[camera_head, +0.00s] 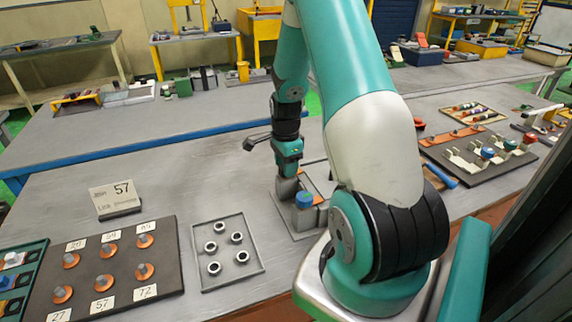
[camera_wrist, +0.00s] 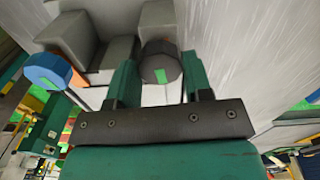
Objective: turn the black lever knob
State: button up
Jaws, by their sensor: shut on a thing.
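The black knob (camera_wrist: 160,62) is round, dark and faceted, with a green mark on its face. In the wrist view it sits between the two green fingers of my gripper (camera_wrist: 159,80), which is shut on it. Behind it are the grey blocks of the fixture (camera_wrist: 103,50).
A tray with several metal nuts (camera_head: 255,270) and a dark board of copper-coloured pieces with number cards (camera_head: 125,222) lie to the left. A board with blue and red knobs (camera_head: 455,170) lies to the right.

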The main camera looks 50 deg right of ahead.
jog(key=shift+w+r, duration=0.1)
jog(key=shift+r, duration=0.05)
jog(key=o, duration=0.9)
notch_tip(320, 180, up, 17)
jog(key=shift+r+b, duration=0.15)
jog(key=shift+b, duration=1)
